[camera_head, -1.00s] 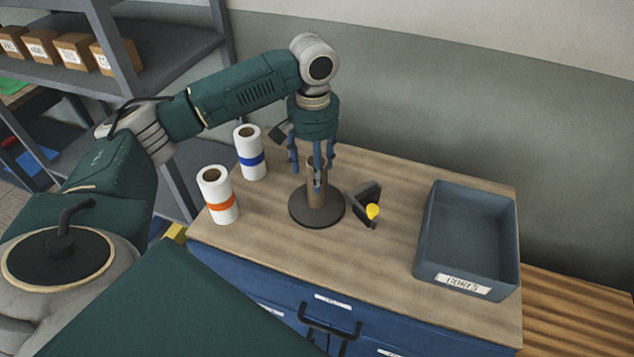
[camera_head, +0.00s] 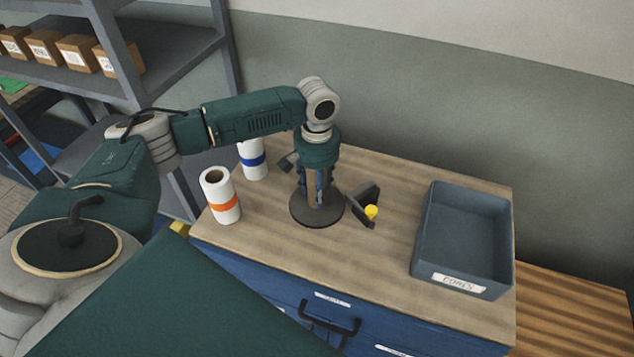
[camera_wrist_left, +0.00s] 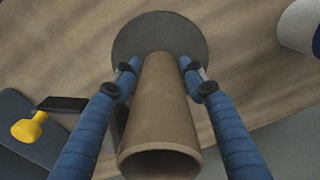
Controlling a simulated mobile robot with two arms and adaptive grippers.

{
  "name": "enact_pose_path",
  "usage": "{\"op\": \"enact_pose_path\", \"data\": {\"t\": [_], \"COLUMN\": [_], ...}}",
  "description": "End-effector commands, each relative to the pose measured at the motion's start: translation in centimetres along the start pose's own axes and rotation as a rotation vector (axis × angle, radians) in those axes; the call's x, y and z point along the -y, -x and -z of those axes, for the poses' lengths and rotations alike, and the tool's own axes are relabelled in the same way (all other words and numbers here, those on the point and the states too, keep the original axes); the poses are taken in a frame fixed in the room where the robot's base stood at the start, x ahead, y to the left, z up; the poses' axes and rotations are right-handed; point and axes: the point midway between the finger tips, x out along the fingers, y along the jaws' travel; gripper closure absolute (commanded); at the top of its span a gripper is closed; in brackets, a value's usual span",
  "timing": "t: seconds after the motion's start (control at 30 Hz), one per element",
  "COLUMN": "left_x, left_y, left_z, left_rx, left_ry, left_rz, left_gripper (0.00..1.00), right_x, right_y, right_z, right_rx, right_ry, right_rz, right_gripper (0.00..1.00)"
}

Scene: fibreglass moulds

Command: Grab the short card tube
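The short brown card tube (camera_head: 319,199) stands upright on a dark round base (camera_head: 301,213) on the cabinet top. In the left wrist view the tube (camera_wrist_left: 162,112) shows its open upper end towards the camera, and the dark base (camera_wrist_left: 132,34) lies behind it. My left gripper (camera_head: 316,201) points down over the tube. In the left wrist view its blue fingers (camera_wrist_left: 159,66) are on either side of the tube, apart, with a narrow gap showing near the tips. In the head view the fingers partly hide the tube. My right gripper is out of view.
Two white rolls, one with an orange band (camera_head: 221,196) and one with a blue band (camera_head: 253,161), stand left of the base. A dark bracket with a yellow knob (camera_head: 371,212) is close on its right. A grey-blue bin (camera_head: 463,281) sits further right, with clear wood between.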

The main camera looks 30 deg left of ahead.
Motion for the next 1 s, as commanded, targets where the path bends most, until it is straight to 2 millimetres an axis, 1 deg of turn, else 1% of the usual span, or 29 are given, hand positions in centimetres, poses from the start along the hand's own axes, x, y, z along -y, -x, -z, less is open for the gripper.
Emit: {"op": "enact_pose_path", "data": {"t": [0.03,0.1,0.43,0.57,0.67,0.77,0.87,1.0], "left_x": [0.0,0.0,0.0,0.0,0.0,-0.1,-0.1,-0.1], "left_y": [0.0,0.0,0.1,0.4,1.2,2.4,4.1,6.9], "left_z": [0.0,0.0,0.0,0.1,0.1,0.1,0.2,0.2], "left_rx": [0.0,0.0,-0.001,-0.002,-0.002,-0.003,-0.005,-0.005], "left_ry": [0.0,0.0,0.0,0.001,0.001,0.0,0.0,0.0], "left_rz": [0.0,0.0,0.0,-0.002,-0.002,-0.002,-0.002,-0.003], "left_gripper": [0.73,0.85,0.85,0.85,0.85,0.85,0.85,0.85], "right_x": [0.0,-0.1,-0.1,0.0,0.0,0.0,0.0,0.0], "right_y": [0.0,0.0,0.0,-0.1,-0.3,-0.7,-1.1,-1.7], "right_z": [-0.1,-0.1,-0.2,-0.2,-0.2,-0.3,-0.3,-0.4], "right_rx": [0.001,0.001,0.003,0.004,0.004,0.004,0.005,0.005], "right_ry": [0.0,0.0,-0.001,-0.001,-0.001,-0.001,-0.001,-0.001], "right_rz": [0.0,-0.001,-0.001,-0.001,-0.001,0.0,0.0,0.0], "right_gripper": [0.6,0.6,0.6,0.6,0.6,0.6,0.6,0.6]}}
